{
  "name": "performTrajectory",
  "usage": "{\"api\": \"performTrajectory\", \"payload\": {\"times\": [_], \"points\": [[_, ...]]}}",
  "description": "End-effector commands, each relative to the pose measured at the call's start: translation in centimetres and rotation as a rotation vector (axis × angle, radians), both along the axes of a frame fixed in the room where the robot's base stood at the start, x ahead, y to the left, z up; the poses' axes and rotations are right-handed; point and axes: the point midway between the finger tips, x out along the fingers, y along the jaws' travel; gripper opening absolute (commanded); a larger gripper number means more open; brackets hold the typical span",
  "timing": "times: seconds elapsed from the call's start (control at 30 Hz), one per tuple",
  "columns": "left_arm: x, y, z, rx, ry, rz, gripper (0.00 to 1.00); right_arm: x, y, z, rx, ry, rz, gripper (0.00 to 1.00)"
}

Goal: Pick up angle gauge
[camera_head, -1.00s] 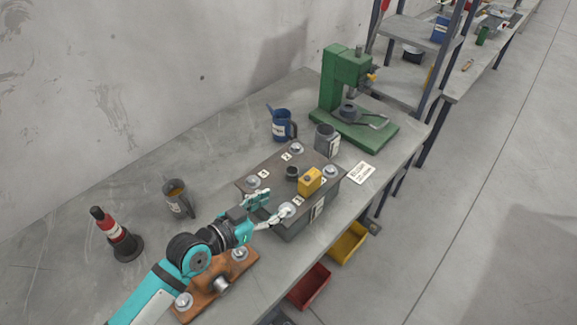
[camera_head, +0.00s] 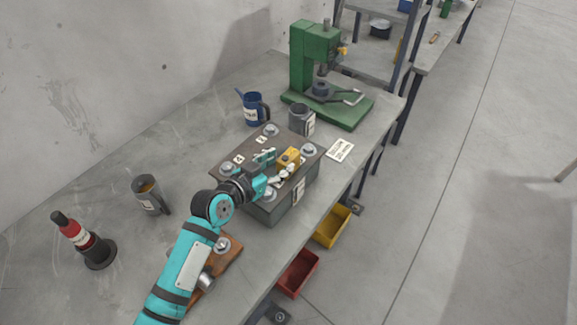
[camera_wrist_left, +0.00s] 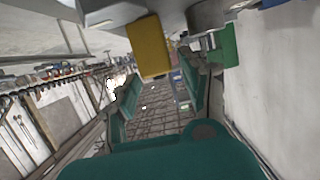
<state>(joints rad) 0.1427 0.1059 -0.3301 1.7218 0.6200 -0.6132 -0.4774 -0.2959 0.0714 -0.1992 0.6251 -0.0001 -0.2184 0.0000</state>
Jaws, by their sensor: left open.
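The yellow angle gauge (camera_head: 289,157), a small box with a dark round spot, stands on top of the dark metal block (camera_head: 247,146). It also shows in the left wrist view as a yellow block (camera_wrist_left: 148,48) above the middle. My left gripper (camera_head: 275,166) is open over the block's top, its fingertips close to the near left side of the gauge. I cannot tell whether they touch it. In the left wrist view the two teal fingers (camera_wrist_left: 160,92) are apart with nothing held between them. My right gripper is not in view.
Round bolts stand at the block's corners. A grey mug (camera_head: 301,119) and blue can (camera_head: 254,108) are behind it, with a green press (camera_head: 316,60) farther back. Yellow (camera_head: 331,228) and red (camera_head: 297,272) bins hang at the edge.

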Motion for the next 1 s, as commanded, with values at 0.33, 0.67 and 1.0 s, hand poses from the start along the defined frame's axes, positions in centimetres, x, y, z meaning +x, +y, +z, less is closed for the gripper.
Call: {"api": "performTrajectory", "payload": {"times": [0.33, 0.67, 1.0], "points": [[3.3, -2.8, -1.8, -0.002, 0.0, 0.001, 0.46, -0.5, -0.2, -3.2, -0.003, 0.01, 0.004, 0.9], [3.5, -2.9, -1.7, 0.0, 0.002, 0.0, 0.4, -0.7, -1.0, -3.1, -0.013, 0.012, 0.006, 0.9], [3.5, -2.9, -1.8, 0.0, 0.002, 0.0, 0.0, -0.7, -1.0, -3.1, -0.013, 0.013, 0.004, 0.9]]}}
